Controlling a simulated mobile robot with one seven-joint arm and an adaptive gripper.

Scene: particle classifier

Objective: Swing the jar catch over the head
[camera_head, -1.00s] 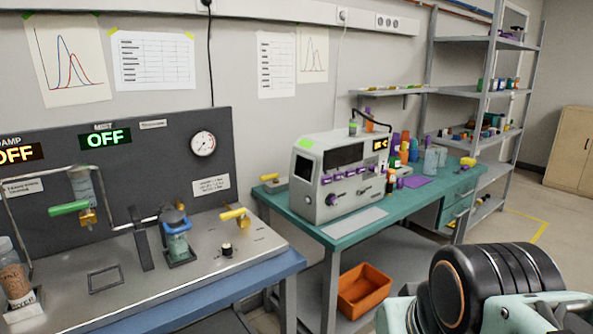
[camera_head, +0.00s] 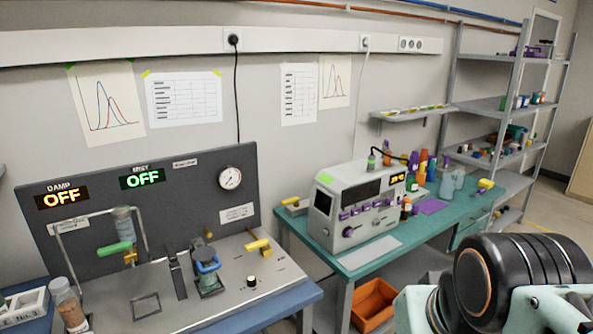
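The jar (camera_head: 209,283) stands on the grey bench panel, with a blue ring-like part around its head (camera_head: 207,265). A dark upright piece with a brown tip (camera_head: 208,234), possibly the catch, rises just behind the jar. It appears raised, not lying across the head, but it is too small to be sure. A dark slanted bar (camera_head: 178,276) stands just left of the jar. My gripper is out of view; only a thick black and pale green part of my arm shows at lower right.
A green-handled valve (camera_head: 115,249) and glass tube stand left of the jar; a yellow-handled valve (camera_head: 257,246) stands right. A jar of brown grains (camera_head: 69,304) is at the left front. A grey instrument (camera_head: 355,204) sits on the teal table.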

